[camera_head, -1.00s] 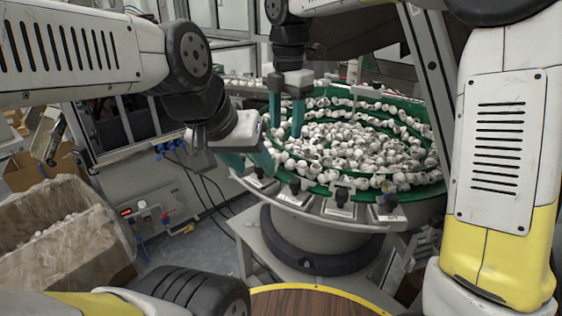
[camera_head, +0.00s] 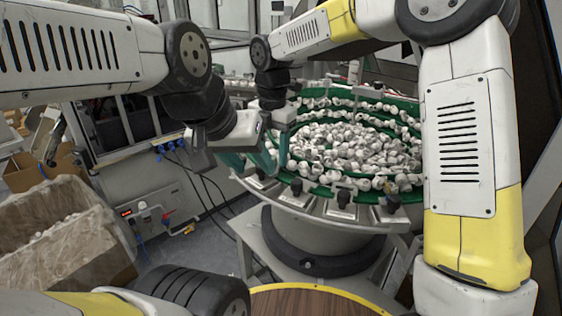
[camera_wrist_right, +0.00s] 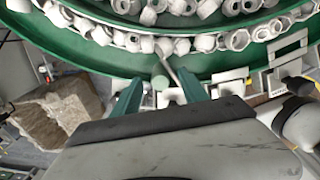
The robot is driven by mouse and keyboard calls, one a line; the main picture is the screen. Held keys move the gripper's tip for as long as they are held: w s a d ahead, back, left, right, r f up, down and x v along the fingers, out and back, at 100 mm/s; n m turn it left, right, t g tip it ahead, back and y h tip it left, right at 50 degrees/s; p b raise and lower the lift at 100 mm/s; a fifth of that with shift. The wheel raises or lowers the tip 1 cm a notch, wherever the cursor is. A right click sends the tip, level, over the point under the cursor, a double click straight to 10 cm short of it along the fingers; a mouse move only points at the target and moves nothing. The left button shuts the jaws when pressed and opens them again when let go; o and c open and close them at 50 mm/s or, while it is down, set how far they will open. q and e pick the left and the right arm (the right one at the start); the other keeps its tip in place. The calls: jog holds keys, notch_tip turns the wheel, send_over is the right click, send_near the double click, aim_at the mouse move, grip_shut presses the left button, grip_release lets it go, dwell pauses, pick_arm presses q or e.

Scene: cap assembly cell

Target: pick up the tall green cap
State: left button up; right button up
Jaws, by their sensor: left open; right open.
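In the head view my right gripper (camera_head: 276,160) points down at the left rim of the feeder bowl. My left gripper (camera_head: 238,163) is open beside it, at the left, partly overlapping in the picture.
The round green feeder bowl (camera_head: 318,190) holds many white caps (camera_head: 350,145). Small labelled brackets (camera_head: 341,203) line its front edge. A carton with a plastic liner (camera_head: 60,235) stands at lower left. A round wooden top (camera_head: 310,302) is at the front.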

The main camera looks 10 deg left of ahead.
jog(key=shift+c, duration=0.2)
jog(key=c, duration=1)
jog(key=shift+o, duration=0.2)
